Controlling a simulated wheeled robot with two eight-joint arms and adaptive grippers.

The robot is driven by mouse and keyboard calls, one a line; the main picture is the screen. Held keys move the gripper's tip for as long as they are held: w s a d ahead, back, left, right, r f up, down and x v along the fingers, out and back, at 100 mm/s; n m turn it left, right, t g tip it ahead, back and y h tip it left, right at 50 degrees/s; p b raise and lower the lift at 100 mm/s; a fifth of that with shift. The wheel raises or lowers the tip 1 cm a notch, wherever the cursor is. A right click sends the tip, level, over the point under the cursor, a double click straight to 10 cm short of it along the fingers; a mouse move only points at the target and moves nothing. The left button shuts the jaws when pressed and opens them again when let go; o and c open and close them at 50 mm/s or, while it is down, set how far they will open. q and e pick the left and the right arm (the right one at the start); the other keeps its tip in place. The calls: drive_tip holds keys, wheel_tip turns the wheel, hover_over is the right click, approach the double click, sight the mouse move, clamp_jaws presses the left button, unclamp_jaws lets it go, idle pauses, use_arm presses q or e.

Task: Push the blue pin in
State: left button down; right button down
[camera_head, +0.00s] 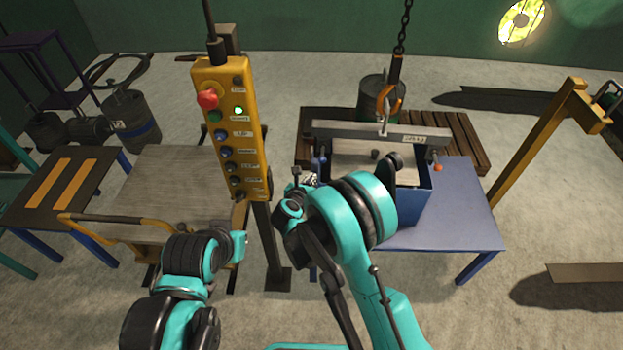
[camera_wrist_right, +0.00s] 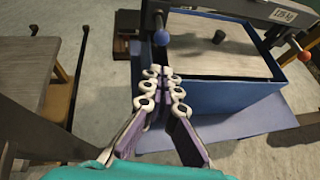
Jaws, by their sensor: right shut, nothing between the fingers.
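The blue pin shows as a round blue knob (camera_wrist_right: 161,38) in the right wrist view, at the left end of the dark beam above the blue box. My right gripper (camera_wrist_right: 161,76) is shut and empty, its fingertips just below the knob in that view, with a visible gap between. In the head view the right gripper (camera_head: 308,179) is at the left side of the blue box, partly behind my own arm. The beam (camera_head: 370,136) lies across the box (camera_head: 413,205). My left arm shows at lower left, but its gripper cannot be made out.
An orange-red knob (camera_head: 438,167) is at the beam's right end. A chain hook (camera_head: 384,103) hangs over the beam. A yellow button box (camera_head: 228,125) hangs left of the right gripper. The blue table (camera_head: 465,220) is bare to the right of the box.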

sight(321, 163)
drive_tip(key=shift+w+r+b+x, duration=0.15)
drive_tip(key=shift+b+x, duration=0.3)
drive_tip(key=shift+x, duration=1.25)
drive_tip(key=shift+w+r+b+x, duration=0.15)
drive_tip(key=shift+b+x, duration=0.35)
drive_tip(key=shift+x, duration=1.2)
drive_tip(key=shift+s+r+b+x, duration=0.15)
drive_tip(key=shift+b+x, duration=0.3)
drive_tip(key=shift+x, duration=1.2)
drive_tip(key=shift+w, duration=0.2)
drive_tip(key=w, duration=0.5)
drive_tip(key=shift+w+d+b, duration=0.15)
drive_tip(key=shift+d+b, duration=0.05)
drive_tip(key=shift+b, duration=0.15)
drive_tip(key=shift+r, duration=0.1)
